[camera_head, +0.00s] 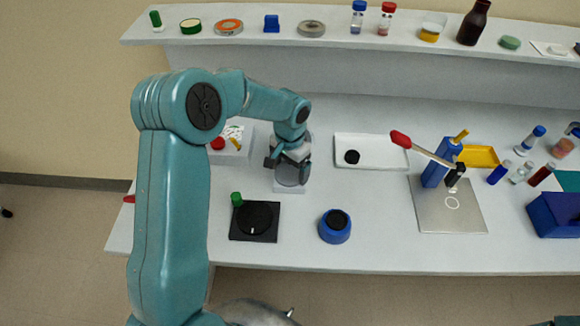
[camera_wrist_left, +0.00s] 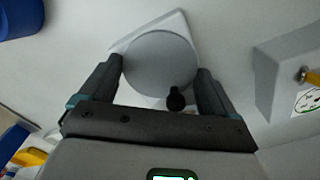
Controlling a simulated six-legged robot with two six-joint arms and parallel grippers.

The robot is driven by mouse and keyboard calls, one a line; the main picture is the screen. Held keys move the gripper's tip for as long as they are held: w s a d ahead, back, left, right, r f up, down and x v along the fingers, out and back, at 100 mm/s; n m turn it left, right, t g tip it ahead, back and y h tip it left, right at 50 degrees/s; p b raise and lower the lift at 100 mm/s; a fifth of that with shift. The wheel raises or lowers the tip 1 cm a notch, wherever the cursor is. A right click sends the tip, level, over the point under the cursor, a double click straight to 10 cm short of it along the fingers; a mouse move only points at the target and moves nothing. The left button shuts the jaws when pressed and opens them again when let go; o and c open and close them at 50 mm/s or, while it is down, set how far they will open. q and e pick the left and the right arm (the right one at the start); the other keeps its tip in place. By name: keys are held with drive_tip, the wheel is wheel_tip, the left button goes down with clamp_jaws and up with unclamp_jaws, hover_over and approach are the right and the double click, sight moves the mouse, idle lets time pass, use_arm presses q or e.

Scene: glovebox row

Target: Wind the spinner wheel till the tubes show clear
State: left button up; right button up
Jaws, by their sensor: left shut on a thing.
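The spinner wheel looks to be the grey round disc (camera_head: 288,174) on a pale square base (camera_head: 296,186) near the back left of the bench. In the left wrist view the disc (camera_wrist_left: 158,64) shows large, with a small black knob (camera_wrist_left: 176,99) near its edge. My left gripper (camera_head: 289,157) is over it, pointing down. In the left wrist view its two fingers (camera_wrist_left: 157,85) sit at opposite sides of the disc, shut on it. No tubes show in the disc; the gripper hides part of it. My right gripper is not in view.
A black plate with a dial and green knob (camera_head: 238,199) and a blue round pot (camera_head: 334,232) stand in front. Right are a white tray (camera_head: 375,160), a red-handled lever press (camera_head: 436,176), several capped tubes (camera_head: 524,172) and a blue box (camera_head: 553,214). A shelf runs behind.

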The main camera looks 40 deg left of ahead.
sight(290, 172)
use_arm(q)
drive_tip(key=shift+w+r, duration=0.1)
drive_tip(key=o, duration=0.8)
drive_tip(key=shift+c, duration=0.2)
wheel_tip(290, 172, up, 16)
drive_tip(key=b, duration=0.1)
drive_tip(key=shift+r, duration=0.15)
